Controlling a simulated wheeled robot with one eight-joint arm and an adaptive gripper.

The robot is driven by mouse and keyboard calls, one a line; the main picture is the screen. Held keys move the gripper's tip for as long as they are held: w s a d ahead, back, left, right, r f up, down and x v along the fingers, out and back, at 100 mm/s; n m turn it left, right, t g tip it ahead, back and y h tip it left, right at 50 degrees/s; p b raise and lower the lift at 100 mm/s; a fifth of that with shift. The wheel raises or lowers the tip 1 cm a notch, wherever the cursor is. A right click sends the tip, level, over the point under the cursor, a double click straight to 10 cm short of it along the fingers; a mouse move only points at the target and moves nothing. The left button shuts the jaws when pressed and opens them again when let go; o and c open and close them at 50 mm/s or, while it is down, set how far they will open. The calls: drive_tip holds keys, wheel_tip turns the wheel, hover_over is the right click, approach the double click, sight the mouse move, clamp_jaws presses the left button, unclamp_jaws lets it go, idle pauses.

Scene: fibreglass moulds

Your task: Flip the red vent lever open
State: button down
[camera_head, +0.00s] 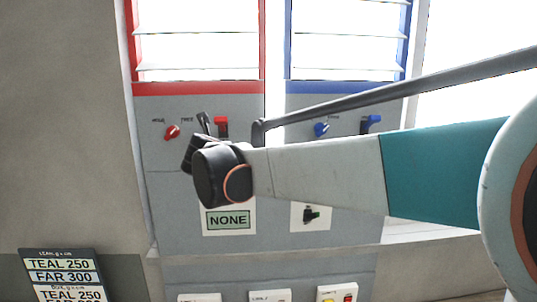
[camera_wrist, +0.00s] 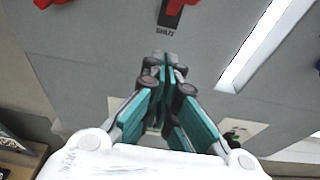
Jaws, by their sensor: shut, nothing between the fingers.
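The red vent lever (camera_head: 221,127) is on the grey panel below the red-framed window, just right of my gripper (camera_head: 204,120) in the head view. In the wrist view the red lever (camera_wrist: 174,7) is at the top edge, partly cut off, in a dark slot with a label reading SHUT below it. My gripper (camera_wrist: 163,60) is shut and empty, its teal fingers together. Its tips are just below the SHUT label in the picture; whether they touch the panel I cannot tell.
A red knob (camera_head: 172,131) sits left of the lever. A blue knob (camera_head: 321,129) and blue lever (camera_head: 371,123) are on the panel to the right. A NONE display (camera_head: 228,220) and a small switch (camera_head: 311,215) are lower down. A text board (camera_head: 62,272) stands at lower left.

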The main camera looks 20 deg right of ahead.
drive_tip(key=s+a+r+b, duration=0.1)
drive_tip(key=s+a+r, duration=0.1)
drive_tip(key=s+r, duration=0.4)
drive_tip(key=shift+s+r, duration=0.15)
drive_tip(key=shift+r, duration=0.55)
drive_tip(key=s+d+f+m+g+b, duration=0.2)
drive_tip(key=s+f+m+b, duration=0.4)
drive_tip(key=f, duration=0.5)
drive_tip(key=s+d+f+m+g+y+b, duration=0.1)
drive_tip(key=s+d+f+m+b, duration=0.35)
drive_tip(key=f, duration=0.75)
drive_tip(key=s+d+f+m+g+b, duration=0.1)
drive_tip(key=s+f+m+g+b, duration=0.1)
drive_tip(key=s+f+m+b, duration=0.7)
drive_tip(key=s+a+f+m+g+y+b, duration=0.1)
drive_tip(key=s+f+m+b, duration=0.3)
drive_tip(key=f, duration=0.7)
drive_tip(key=s+a+f+m+y+b, duration=0.1)
drive_tip(key=s+f+m+b, duration=0.3)
drive_tip(key=f, duration=0.7)
drive_tip(key=s+a+f+m+g+y+b, duration=0.1)
drive_tip(key=s+f+m+b, duration=0.3)
drive_tip(key=f, duration=0.7)
drive_tip(key=shift+s+m+g+y+b, duration=0.3)
drive_tip(key=shift+s+m+y+b, duration=0.1)
drive_tip(key=shift+s+m, duration=0.05)
drive_tip(key=shift+a, duration=0.1)
